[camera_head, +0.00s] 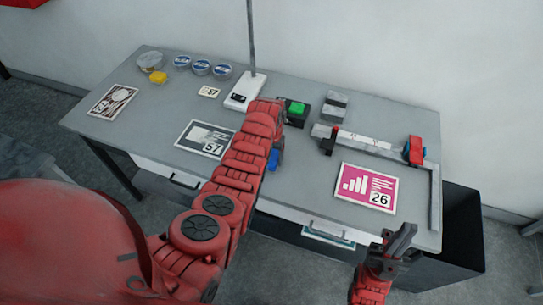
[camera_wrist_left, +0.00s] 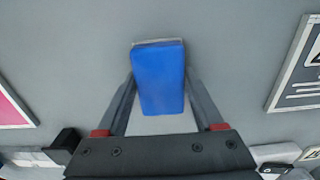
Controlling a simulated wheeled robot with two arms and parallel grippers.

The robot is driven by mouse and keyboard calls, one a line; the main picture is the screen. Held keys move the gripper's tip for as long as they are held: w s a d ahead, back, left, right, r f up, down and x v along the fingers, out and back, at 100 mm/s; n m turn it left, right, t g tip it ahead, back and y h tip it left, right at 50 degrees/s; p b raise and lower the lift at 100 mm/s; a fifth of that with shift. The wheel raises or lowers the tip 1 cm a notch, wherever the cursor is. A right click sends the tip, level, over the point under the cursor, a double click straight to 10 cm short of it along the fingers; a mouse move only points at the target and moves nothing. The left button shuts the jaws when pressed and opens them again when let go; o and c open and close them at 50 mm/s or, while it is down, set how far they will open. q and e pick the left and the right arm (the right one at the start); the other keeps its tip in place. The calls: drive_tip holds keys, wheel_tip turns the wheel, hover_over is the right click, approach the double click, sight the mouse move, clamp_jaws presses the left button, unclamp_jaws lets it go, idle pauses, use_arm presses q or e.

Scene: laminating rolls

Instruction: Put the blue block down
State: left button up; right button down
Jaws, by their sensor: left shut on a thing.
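The blue block (camera_head: 273,160) shows just past the end of my left arm, over the middle of the grey table. In the left wrist view the blue block (camera_wrist_left: 160,78) sits between the two fingers of my left gripper (camera_wrist_left: 162,95), which is shut on it. Bare grey tabletop lies around the block there. I cannot tell whether the block touches the table. My left gripper is mostly hidden behind its arm in the head view. My right gripper (camera_head: 401,243) is at the table's front right edge with no thing seen in it; its finger gap is unclear.
A white rail (camera_head: 365,141) with a red part (camera_head: 414,150) stands at the right. A green-topped box (camera_head: 297,112) is behind the block. Tabletop between the cards is clear.

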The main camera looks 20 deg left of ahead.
use_arm(q)
drive_tip(key=shift+f, duration=0.1)
drive_tip(key=o, duration=0.7)
drive_tip(key=shift+f, duration=0.1)
drive_tip(key=o, duration=0.5)
